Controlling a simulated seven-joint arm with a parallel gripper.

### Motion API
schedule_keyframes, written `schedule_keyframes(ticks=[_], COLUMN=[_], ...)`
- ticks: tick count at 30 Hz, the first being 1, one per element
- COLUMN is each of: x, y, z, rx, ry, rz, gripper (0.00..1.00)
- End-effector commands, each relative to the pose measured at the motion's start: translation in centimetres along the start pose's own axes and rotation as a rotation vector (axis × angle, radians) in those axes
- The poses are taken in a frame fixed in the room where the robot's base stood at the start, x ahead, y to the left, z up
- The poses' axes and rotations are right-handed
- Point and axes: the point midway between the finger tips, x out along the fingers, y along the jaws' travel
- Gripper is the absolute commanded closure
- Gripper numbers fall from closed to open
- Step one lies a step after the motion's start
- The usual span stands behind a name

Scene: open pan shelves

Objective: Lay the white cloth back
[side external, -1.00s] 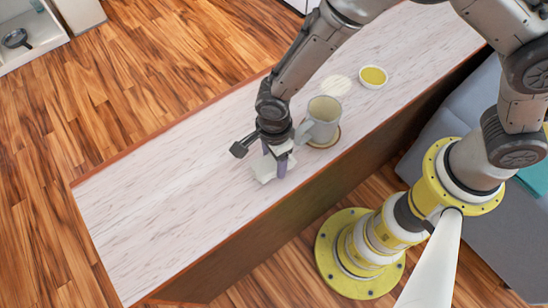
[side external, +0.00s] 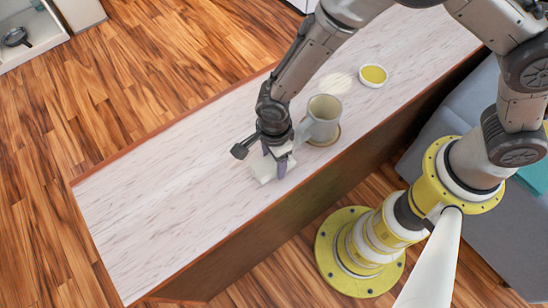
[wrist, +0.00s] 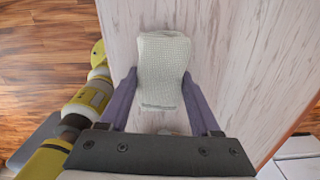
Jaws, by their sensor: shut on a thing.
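The white cloth (side external: 263,170) is a small folded piece on the pale wood counter, left of the mug. In the wrist view the cloth (wrist: 163,70) shows a woven texture and lies between the two purple fingers. My gripper (side external: 275,167) points down at the counter and is shut on the cloth. In the wrist view my gripper (wrist: 160,90) has a finger against each side of the cloth. I cannot tell whether the cloth is lifted off the counter.
A pale grey mug (side external: 321,121) stands on a round coaster (side external: 334,141) just right of my gripper. Behind it are a pale round disc (side external: 336,84) and a small white bowl (side external: 373,76) with yellow contents. The counter (side external: 150,210) is clear to the left.

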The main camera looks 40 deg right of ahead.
Motion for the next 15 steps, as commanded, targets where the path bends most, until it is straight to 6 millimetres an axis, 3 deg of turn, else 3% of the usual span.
schedule_keyframes(ticks=[8,9,15], x=[0.12,0.12,0.11], y=[-0.01,-0.01,0.00], z=[0.01,0.01,0.00], rx=[0.000,0.000,0.000], ry=[0.000,0.000,0.000], rz=[0.000,0.000,0.000], gripper=[0.80,0.34,0.01])
